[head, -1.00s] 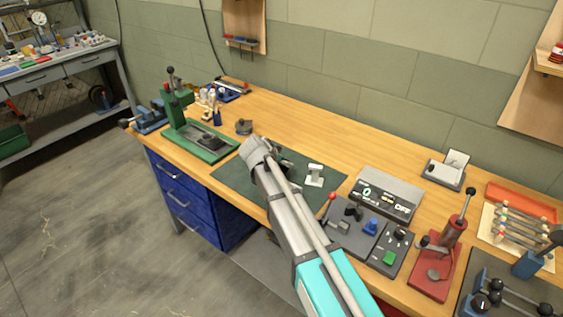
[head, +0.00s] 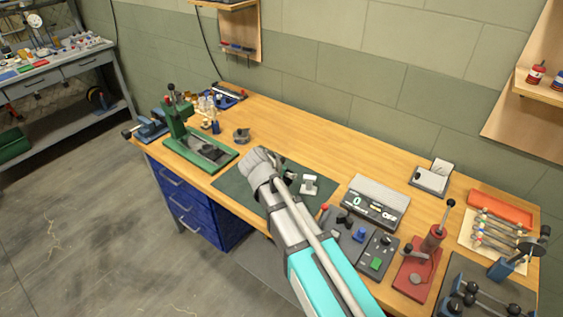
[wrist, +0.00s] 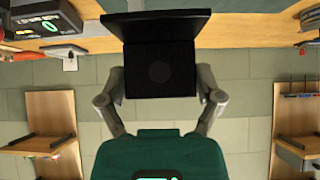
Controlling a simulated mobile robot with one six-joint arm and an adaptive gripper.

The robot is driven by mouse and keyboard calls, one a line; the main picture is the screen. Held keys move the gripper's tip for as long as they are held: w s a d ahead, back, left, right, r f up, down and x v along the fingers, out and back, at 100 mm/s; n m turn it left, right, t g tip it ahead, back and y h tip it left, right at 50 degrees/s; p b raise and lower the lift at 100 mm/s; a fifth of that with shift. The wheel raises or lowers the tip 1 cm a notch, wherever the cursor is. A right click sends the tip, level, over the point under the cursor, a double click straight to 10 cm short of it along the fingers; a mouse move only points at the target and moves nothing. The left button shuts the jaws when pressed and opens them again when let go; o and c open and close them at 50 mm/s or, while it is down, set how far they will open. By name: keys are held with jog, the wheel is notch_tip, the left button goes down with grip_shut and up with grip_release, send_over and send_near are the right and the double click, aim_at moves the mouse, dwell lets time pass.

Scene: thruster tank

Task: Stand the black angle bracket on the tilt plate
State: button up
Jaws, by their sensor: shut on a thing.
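The black angle bracket (wrist: 160,65) fills the upper middle of the wrist view, with a broad face and a ledge along one edge. My gripper (wrist: 161,80) is shut on it, with one finger at each side. In the head view my gripper (head: 262,166) is over the green mat (head: 232,186), and its wrist hides the fingers and most of the bracket. A grey device with a raised, sloping pale plate (head: 442,168) stands near the wall at the right; it looks like the tilt plate. A small pale fixture (head: 309,184) stands on the mat.
A display box (head: 375,203) and a dark control panel (head: 360,238) stand right of the mat. A red press (head: 421,263) stands farther right. A green press (head: 200,147) is at the left. Bare wood lies along the wall behind the mat.

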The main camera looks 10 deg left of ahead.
jog(key=shift+s+d+r+p, duration=0.15)
jog(key=shift+s+d+r, duration=0.1)
jog(key=shift+s, duration=0.2)
jog(key=shift+s+d+r+p, duration=0.15)
jog(key=shift+s+d+r, duration=0.05)
jog(key=shift+s, duration=0.3)
jog(key=shift+s+d+r+p, duration=0.15)
jog(key=shift+s+d+r, duration=0.1)
jog(key=shift+s, duration=0.2)
jog(key=d+m+g+h, duration=0.2)
jog(key=d+m, duration=0.3)
jog(key=d, duration=2.7)
jog(key=shift+m+g+h, duration=0.3)
jog(key=shift+m+h, duration=0.1)
jog(key=shift+h, duration=0.3)
jog(key=shift+s, duration=0.2)
